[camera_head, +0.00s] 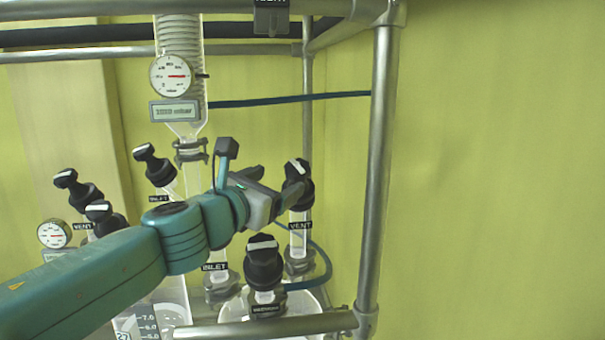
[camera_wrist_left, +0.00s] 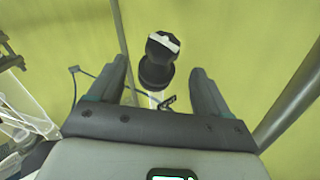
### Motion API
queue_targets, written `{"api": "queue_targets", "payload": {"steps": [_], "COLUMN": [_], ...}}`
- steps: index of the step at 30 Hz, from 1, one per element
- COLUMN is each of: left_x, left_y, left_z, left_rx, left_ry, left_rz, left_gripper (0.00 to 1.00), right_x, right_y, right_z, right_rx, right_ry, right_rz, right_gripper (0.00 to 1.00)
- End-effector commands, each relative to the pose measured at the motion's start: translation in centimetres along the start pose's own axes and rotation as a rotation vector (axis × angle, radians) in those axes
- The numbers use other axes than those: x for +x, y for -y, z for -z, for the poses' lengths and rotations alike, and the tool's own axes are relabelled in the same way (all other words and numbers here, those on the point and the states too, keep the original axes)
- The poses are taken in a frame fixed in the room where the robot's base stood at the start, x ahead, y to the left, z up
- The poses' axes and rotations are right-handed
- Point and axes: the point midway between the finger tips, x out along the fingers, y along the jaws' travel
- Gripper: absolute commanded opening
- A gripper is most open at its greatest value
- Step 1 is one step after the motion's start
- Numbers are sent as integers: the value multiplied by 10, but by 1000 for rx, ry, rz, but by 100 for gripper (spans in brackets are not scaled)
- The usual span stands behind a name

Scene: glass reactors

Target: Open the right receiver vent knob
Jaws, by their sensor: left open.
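The right receiver vent knob (camera_head: 297,172) is black with a white bar on top, above a glass neck with a VENT label (camera_head: 300,226). My left gripper (camera_head: 279,184) is open and reaches it from the left, partly covering its side in the head view. In the left wrist view the knob (camera_wrist_left: 158,62) stands between the two spread fingers (camera_wrist_left: 157,76), with a gap visible on each side. Contact cannot be seen. My right gripper is not in view.
Another black knob (camera_head: 263,262) stands just below and in front. More knobs, including a left vent knob (camera_head: 78,190) and an inlet knob (camera_head: 155,165), lie left. A metal frame post (camera_head: 377,170) rises to the right. A pressure gauge (camera_head: 171,75) is above left.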

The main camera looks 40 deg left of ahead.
Motion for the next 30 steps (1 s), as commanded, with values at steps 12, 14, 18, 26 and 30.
{"api": "queue_targets", "payload": {"steps": [12, 14, 18, 26, 30], "left_x": [91, 98, 107, 108, 108], "left_y": [1, 1, 1, 1, 1], "left_z": [-1, -1, -1, -1, 0], "left_rx": [0, 1, 1, 1, 1], "left_ry": [-1, -1, 0, 1, 0], "left_rz": [-1, -2, -3, -3, -3], "left_gripper": [78, 78, 78, 78, 39], "right_x": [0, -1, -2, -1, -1], "right_y": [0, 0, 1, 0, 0], "right_z": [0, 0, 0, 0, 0], "right_rx": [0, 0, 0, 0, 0], "right_ry": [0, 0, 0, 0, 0], "right_rz": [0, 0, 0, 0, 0], "right_gripper": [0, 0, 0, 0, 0]}}
